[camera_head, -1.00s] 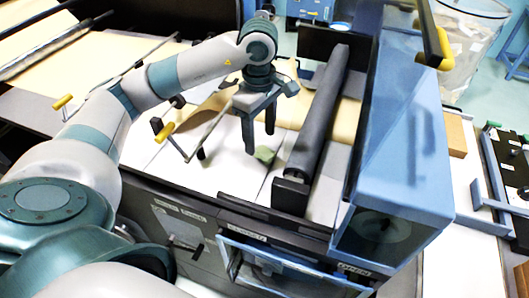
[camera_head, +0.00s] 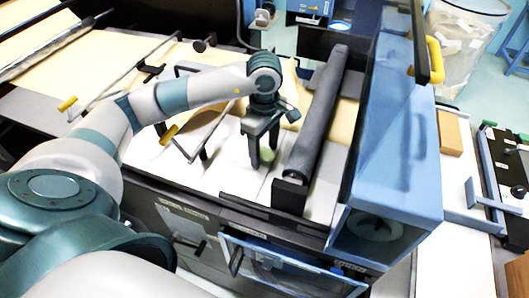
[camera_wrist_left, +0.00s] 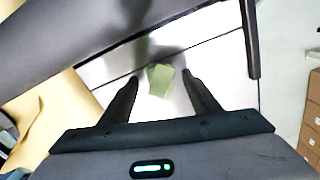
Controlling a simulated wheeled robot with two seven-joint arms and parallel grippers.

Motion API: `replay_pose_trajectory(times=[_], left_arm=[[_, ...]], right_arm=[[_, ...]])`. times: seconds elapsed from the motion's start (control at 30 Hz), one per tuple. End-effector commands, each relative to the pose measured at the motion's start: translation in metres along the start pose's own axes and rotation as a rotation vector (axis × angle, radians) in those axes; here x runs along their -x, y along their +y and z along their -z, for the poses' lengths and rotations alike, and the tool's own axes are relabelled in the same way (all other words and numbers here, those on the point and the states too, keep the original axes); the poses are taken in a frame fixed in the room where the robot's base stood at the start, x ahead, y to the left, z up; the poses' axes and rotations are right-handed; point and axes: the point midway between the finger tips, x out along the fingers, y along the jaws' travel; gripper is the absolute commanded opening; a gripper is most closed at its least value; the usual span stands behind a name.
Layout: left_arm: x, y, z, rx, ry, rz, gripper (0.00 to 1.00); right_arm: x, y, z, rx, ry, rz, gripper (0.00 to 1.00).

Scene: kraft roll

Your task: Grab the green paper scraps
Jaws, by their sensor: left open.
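The green paper scraps (camera_head: 267,155) lie on the white machine bed, just left of the dark roller. In the left wrist view the green scraps (camera_wrist_left: 160,79) show as a small pale-green piece between and just beyond my fingertips. My left gripper (camera_head: 263,158) points down over them with its fingers open, one on each side; in the head view the fingers partly hide the scraps. It also shows open and empty in the left wrist view (camera_wrist_left: 160,76). I cannot tell its exact height above the bed. My right gripper is not in view.
The dark roller (camera_head: 318,118) runs close to the right of my left gripper, with a blue machine housing (camera_head: 395,150) beyond it. A yellow-handled lever (camera_head: 188,145) stands to the left. Brown kraft paper (camera_head: 205,118) lies behind. The white bed at front left is clear.

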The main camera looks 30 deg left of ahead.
Motion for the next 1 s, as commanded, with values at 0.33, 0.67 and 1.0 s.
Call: replay_pose_trajectory(times=[0.33, 0.67, 1.0], left_arm=[[0.0, 0.0, 0.0, 0.0, 0.0, 0.0, 0.42], [0.0, 0.0, 0.0, 0.0, 0.0, 0.0, 0.13], [0.012, 0.001, 0.0, 0.0, 0.0, -0.003, 0.13]], right_arm=[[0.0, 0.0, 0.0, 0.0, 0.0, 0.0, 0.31], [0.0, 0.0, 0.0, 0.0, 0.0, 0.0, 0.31], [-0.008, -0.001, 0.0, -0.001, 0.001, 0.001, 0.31]])
